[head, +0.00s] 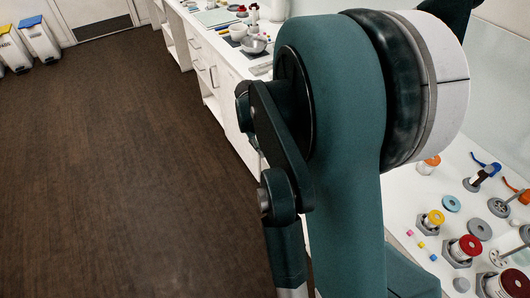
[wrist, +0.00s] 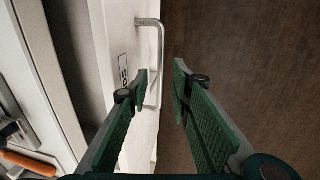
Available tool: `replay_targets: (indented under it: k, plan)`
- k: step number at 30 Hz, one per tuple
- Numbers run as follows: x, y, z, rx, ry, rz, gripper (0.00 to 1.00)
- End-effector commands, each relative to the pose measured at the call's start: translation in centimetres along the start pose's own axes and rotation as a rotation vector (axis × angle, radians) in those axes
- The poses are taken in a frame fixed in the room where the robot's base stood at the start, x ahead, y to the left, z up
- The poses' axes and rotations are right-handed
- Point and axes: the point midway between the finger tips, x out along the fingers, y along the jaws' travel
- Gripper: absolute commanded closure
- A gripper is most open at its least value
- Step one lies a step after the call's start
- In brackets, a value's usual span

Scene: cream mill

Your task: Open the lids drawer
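In the wrist view a white drawer front (wrist: 120,30) carries a metal bar handle (wrist: 161,45) and a small label (wrist: 124,69). The label is partly hidden by a finger, so I cannot read it fully. My gripper (wrist: 160,82) is open with its green fingers apart. The handle bar lies between the fingertips in the picture, with the left finger on the drawer side and the right finger over the floor side. I cannot tell whether either finger touches the bar. In the head view my arm hides the gripper and this handle.
In the head view a white counter with drawers (head: 201,62) runs along the wall, with bowls and tools on top. Spools and small parts stand on the counter at right. Brown floor (head: 130,170) is clear. Bins (head: 40,40) stand far left. An orange-handled tool (wrist: 28,163) shows in the wrist view.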

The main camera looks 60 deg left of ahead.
Motion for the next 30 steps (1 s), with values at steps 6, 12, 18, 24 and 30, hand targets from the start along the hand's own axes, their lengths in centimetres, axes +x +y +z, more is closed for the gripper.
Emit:
replay_targets:
  k: [6, 12, 18, 24, 30]
  plan:
    - [2.5, 0.0, 0.0, 0.0, 0.0, 0.0, 0.78]
    - [3.6, 0.0, 0.0, 0.0, 0.0, 0.0, 0.78]
    - [3.7, 0.0, 0.0, 0.0, 0.0, 0.0, 0.78]
    - [3.7, 0.0, 0.0, 0.0, 0.0, 0.0, 0.89]
    - [3.7, 0.0, 0.0, 0.0, 0.0, 0.0, 1.0]
